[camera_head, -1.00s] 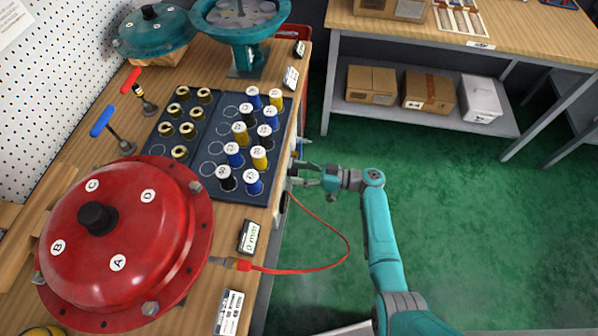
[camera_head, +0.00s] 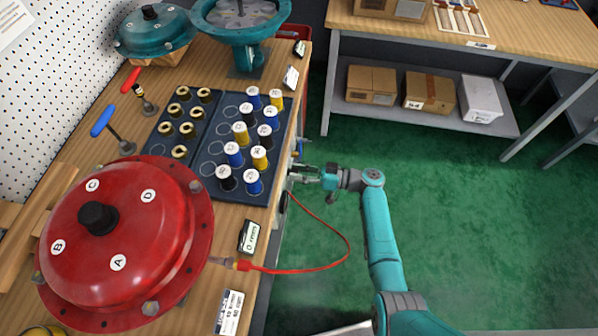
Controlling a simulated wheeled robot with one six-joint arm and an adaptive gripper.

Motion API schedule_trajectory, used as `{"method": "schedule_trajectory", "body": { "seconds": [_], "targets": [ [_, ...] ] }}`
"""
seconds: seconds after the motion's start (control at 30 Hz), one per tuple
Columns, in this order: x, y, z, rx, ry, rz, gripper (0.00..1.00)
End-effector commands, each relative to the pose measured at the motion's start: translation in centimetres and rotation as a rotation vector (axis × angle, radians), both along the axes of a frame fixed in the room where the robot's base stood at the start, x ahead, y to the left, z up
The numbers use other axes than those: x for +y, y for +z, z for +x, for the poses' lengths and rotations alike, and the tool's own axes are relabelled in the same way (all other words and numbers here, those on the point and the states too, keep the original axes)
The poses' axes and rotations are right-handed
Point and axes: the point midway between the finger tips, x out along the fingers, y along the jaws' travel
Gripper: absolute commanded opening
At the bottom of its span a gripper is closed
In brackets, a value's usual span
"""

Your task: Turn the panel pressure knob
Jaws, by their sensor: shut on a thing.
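The panel pressure knob (camera_head: 292,171) is on the front side of the workbench, just under the edge beside the blue tray. It is small and mostly hidden by the fingers. My gripper (camera_head: 297,174) reaches in from the right, level with it, and its fingers are shut on the knob. How far the knob is turned cannot be made out.
A red hose (camera_head: 335,232) loops from the bench front to the red dome housing (camera_head: 150,225). A blue tray (camera_head: 212,160) holds several labelled spools near the edge. A shelved table (camera_head: 440,115) stands at the back. Green floor (camera_head: 470,230) is clear.

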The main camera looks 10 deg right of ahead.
Motion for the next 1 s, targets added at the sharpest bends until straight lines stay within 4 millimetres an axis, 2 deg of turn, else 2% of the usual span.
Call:
{"method": "schedule_trajectory", "body": {
  "seconds": [1.0],
  "targets": [
    [-0.13,-0.34,0.24,0.857,-0.002,0.354,0.02]
  ]
}}
